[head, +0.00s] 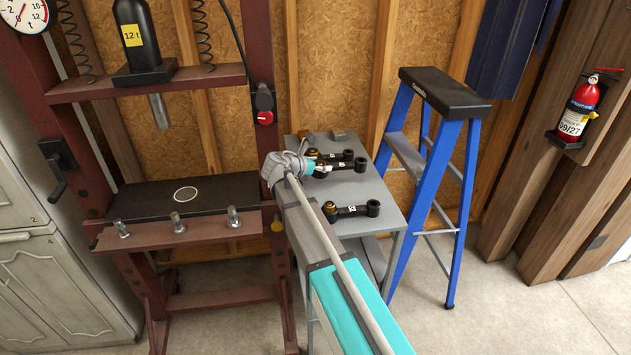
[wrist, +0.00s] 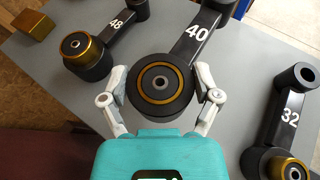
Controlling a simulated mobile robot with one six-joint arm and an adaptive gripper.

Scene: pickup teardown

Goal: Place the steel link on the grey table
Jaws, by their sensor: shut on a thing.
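The link marked 40 (wrist: 193,38) is black, with a large round end that has a thin gold ring and a dark centre. My gripper (wrist: 161,77) is shut around this large end, one finger on each side. In the head view my gripper (head: 307,163) is over the left side of the grey table (head: 372,185) and partly hides the link. I cannot tell whether the link touches the tabletop. The bare grey table (wrist: 235,75) shows around it in the wrist view.
Two other black links, marked 48 (wrist: 112,36) and 32 (wrist: 286,118), lie on either side and have brass-coloured bushings. A small brass block (wrist: 33,25) lies at the corner. A red press (head: 190,235) stands left, a blue stepladder (head: 405,155) right.

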